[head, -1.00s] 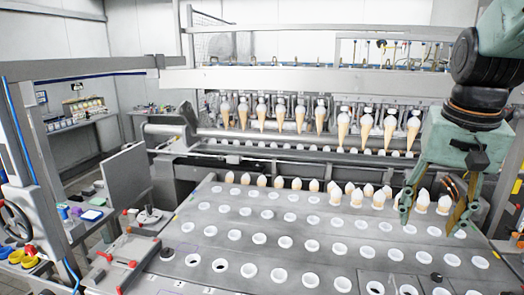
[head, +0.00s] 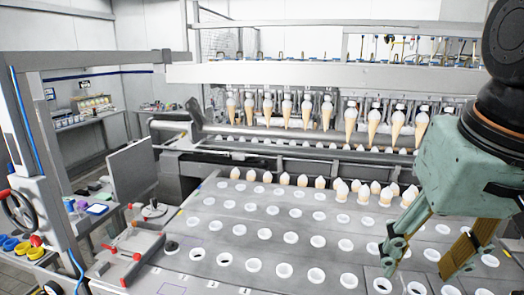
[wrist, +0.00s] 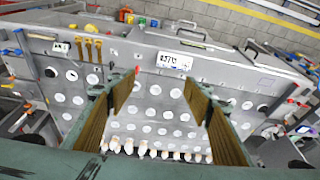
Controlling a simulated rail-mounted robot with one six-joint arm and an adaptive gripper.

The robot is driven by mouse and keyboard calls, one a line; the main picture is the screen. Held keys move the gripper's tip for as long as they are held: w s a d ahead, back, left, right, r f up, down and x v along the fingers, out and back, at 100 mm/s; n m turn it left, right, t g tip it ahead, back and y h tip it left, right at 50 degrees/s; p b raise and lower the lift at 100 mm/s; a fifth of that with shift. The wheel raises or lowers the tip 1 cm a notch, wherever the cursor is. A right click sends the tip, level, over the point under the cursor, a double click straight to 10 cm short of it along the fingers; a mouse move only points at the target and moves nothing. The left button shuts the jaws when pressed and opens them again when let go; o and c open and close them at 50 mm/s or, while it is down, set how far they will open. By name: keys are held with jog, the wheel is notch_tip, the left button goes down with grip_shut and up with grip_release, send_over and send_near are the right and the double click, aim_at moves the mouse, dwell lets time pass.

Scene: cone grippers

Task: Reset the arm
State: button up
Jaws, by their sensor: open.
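My gripper (head: 415,262) is at the right of the head view, above the grey plate with rows of white-rimmed holes (head: 215,222). Its two fingers are spread apart with nothing between them. In the wrist view the fingers (wrist: 165,95) stand wide apart on both sides, with the holed plate below. Several cones with white tops (head: 300,181) stand in the back rows of the plate, to the left of and behind my gripper. They also show in the wrist view (wrist: 155,152) at the bottom, between the fingers. My gripper hides part of the plate's right side.
A row of hanging cones (head: 350,120) is held by the machine at the back. A grey panel (head: 131,172) stands at the left, near a red-handled lever (head: 130,256). Side shelves (head: 90,115) stand at the far left. The air above the plate's left and middle is clear.

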jog(key=s+a+f+n+b, duration=0.1)
jog(key=s+a+f+n, duration=0.1)
jog(key=s, duration=0.6)
jog(key=shift+a+f+t, duration=0.3)
jog(key=shift+a, duration=0.55)
jog(key=shift+w+f, duration=0.1)
jog(key=shift+f+b, duration=1.2)
jog(key=shift+b, duration=0.15)
notch_tip(320, 180, down, 11)
jog(key=b, duration=1)
jog(key=shift+r+b, duration=0.15)
jog(key=shift+b, duration=0.2)
jog(key=shift+d, duration=0.1)
